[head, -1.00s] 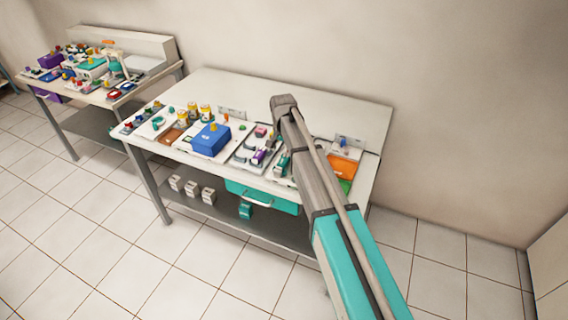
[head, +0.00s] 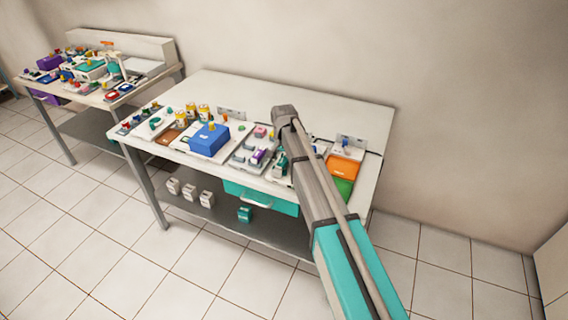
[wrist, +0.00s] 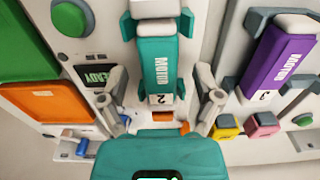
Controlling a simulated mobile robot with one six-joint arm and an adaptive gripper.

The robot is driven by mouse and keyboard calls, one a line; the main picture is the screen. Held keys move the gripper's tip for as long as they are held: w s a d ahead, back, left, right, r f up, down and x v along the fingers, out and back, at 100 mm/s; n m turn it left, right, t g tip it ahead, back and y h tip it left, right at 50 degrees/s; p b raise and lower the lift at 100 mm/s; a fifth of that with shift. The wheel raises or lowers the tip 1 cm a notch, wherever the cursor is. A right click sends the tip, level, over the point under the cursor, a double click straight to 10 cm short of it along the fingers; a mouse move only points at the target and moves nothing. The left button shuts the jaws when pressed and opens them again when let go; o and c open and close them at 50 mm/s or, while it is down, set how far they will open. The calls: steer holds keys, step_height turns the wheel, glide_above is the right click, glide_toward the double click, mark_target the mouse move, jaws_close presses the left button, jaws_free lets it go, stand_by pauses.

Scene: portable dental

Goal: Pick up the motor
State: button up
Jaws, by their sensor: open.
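My gripper (wrist: 161,88) is open, with one finger on each side of the motor's near end. A gap shows between the fingers and the motor, and nothing is held. A purple motor (wrist: 280,62) marked "3" sits in its own holder to the right; it also shows on the table in the head view (head: 258,156). In the head view my arm covers part of the table, and I cannot make out my fingers there.
An orange tray (wrist: 50,104) and a green tray (wrist: 22,45) lie left of the teal motor. Yellow (wrist: 226,127) and pink (wrist: 262,124) blocks lie at right. A blue box (head: 209,140) stands on the table (head: 240,90), whose back strip is clear.

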stand_by(0.3)
jaws_close()
stand_by(0.3)
steer(key=shift+r, duration=0.15)
step_height(320, 180, up, 3)
steer(key=p, duration=0.3)
steer(key=shift+f, duration=0.2)
steer(key=s+d+r+p, duration=0.4)
steer(key=s+r+p, duration=0.6)
steer(key=s, duration=0.3)
steer(key=shift+s+d, duration=0.15)
steer(key=shift+d, duration=0.05)
steer(key=shift+d, duration=0.1)
stand_by(0.4)
